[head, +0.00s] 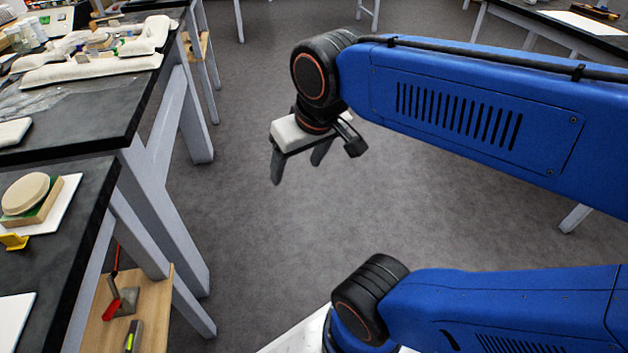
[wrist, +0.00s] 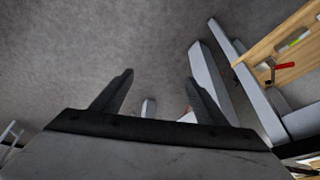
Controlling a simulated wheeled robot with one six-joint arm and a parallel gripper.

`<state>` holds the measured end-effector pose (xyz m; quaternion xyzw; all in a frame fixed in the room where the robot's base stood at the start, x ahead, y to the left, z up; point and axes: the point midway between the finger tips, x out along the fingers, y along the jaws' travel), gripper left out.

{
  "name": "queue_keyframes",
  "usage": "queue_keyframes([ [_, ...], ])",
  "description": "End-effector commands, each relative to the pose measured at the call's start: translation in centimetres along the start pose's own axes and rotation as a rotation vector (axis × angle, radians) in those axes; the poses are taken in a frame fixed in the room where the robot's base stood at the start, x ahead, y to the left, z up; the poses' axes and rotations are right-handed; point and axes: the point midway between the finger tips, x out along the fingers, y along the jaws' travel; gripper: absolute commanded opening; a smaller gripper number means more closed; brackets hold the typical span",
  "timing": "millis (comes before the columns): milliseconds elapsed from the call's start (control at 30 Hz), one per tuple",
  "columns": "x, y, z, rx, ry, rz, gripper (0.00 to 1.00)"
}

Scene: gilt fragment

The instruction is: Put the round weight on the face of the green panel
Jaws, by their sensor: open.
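A pale beige round disc, which looks like the round weight (head: 26,193), lies flat on top of a block with a green upper face, the green panel (head: 49,204), in the head view. The panel has wood-coloured sides and lies on a white board on the dark table at the left. The disc covers most of the green face. My gripper (head: 297,170) is open and empty, pointing down over the bare floor, well to the right of the table. In the wrist view its two fingers (wrist: 159,78) stand apart with nothing between them. Neither weight nor panel shows there.
A yellow bracket (head: 14,242) and a white sheet (head: 12,318) lie near the panel. Grey table legs (head: 160,225) stand between gripper and tabletop. A low wooden shelf (head: 100,330) holds a red clamp-like tool (head: 121,302). A cluttered table (head: 75,110) stands behind. The floor around the gripper is clear.

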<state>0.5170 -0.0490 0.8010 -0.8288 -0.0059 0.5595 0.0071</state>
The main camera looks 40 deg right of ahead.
Motion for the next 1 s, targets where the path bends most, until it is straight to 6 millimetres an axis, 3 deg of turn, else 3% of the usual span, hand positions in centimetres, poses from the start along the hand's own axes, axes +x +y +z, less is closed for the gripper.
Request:
queue_keyframes([
  [100, 1.4, 1.4, 2.4, 0.001, 0.019, 0.01, 0.67],
  [267, 2.4, 2.1, 3.9, -0.007, 0.03, 0.017, 0.67],
  [1000, 2.5, 2.1, 4.0, -0.009, 0.031, 0.018, 0.67],
])
